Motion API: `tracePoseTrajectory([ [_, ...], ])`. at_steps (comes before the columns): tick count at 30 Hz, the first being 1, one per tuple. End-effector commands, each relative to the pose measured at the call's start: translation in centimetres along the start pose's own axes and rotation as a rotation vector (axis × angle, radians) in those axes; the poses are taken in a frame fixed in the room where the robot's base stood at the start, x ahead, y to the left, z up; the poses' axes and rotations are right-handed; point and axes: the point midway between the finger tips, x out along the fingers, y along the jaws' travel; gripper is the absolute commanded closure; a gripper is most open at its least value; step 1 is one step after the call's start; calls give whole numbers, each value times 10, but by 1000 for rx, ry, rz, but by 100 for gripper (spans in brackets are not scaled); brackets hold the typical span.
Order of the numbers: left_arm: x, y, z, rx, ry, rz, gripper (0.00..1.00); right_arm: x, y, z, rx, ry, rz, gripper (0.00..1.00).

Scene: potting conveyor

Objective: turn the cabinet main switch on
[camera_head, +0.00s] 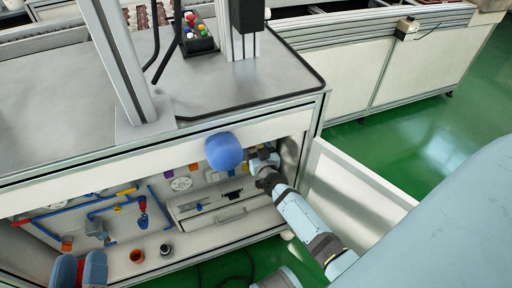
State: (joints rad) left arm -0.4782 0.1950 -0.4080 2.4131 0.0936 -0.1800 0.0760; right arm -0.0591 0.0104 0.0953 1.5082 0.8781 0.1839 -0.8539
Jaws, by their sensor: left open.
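The open cabinet (105,179) under the steel worktop shows pipes, valves and fittings inside. I cannot single out its main switch with certainty; it may be small or hidden by my arm. My left gripper (262,161) is at the right end of the cabinet opening, close to the inner right wall. It is small and partly hidden by its own wrist, and its jaws are open. Nothing shows held in it. I cannot tell whether it touches anything. My right gripper is not in view.
A blue rounded object (224,151) shows just left of my gripper. An open white door panel (352,190) stands right of my arm. A drawer-like unit (222,207) sits inside the cabinet. A button box (197,35) stands on the worktop. Green floor (420,135) is clear at right.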

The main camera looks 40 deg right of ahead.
Motion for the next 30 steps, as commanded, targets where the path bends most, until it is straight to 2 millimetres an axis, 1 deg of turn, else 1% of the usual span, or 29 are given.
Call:
tracePoseTrajectory([
  [8,1,0,1,2,-8,-1,52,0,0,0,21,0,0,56],
  [14,1,-2,4,8,-32,-10,52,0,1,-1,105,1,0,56],
  [20,-1,-8,15,16,-91,-31,52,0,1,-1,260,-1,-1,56],
  [25,-5,-14,22,21,-137,-57,52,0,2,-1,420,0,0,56],
  [30,-8,-16,34,19,-180,-71,52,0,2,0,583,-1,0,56],
])
